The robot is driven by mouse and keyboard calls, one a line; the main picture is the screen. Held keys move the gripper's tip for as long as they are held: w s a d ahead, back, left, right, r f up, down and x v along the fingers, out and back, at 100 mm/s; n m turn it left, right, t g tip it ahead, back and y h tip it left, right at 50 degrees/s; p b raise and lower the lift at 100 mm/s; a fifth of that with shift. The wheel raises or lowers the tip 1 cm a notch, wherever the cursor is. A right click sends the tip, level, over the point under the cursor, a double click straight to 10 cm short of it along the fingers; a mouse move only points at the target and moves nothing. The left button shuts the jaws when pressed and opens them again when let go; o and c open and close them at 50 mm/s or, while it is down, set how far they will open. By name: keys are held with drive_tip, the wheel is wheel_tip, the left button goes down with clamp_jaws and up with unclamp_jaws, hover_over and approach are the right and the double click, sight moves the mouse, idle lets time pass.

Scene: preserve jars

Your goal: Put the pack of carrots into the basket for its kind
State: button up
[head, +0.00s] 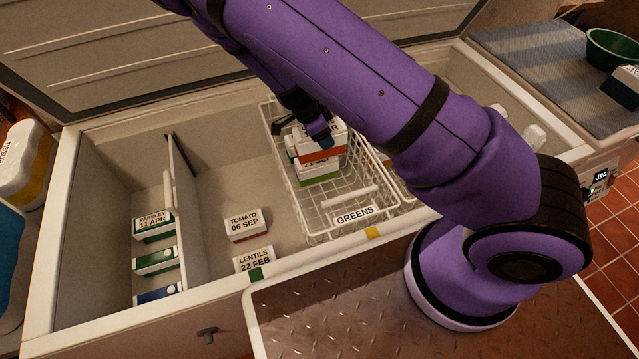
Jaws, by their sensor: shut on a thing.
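My gripper (314,132) is shut on a white pack with an orange-red band (321,154). Its label is mostly covered by the fingers, so I cannot read it as carrots. The pack is over or inside the white wire basket labelled GREENS (354,215), above a green-banded pack (319,179). I cannot tell whether the two packs touch. Another green-edged pack shows just left of the held one. A second wire basket (404,193) stands to the right, mostly hidden behind my arm, and its label is not visible.
The open chest freezer (62,240) has a divider (186,205) at left. Parsley (154,226) and other packs lie left of it. Tomato (246,224) and lentils (255,261) packs lie on the floor between divider and basket. A green bowl (612,48) stands at the far right.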

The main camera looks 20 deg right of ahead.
drive_tip(key=s+f+m+g+y, duration=0.1)
drive_tip(key=s+f+m+g, duration=0.2)
drive_tip(key=s+f+m, duration=0.55)
drive_tip(key=shift+s+d+f, duration=0.1)
drive_tip(key=shift+s+f, duration=0.05)
drive_tip(key=shift+f, duration=1.45)
drive_tip(key=shift+s+d+f, duration=0.1)
drive_tip(key=shift+s+f, duration=0.1)
drive_tip(key=shift+f, duration=1.4)
drive_tip(key=shift+s+d+f, duration=0.1)
drive_tip(key=shift+s+f, duration=0.05)
drive_tip(key=shift+f, duration=1.45)
drive_tip(key=shift+f, duration=0.1)
drive_tip(key=o, duration=1.2)
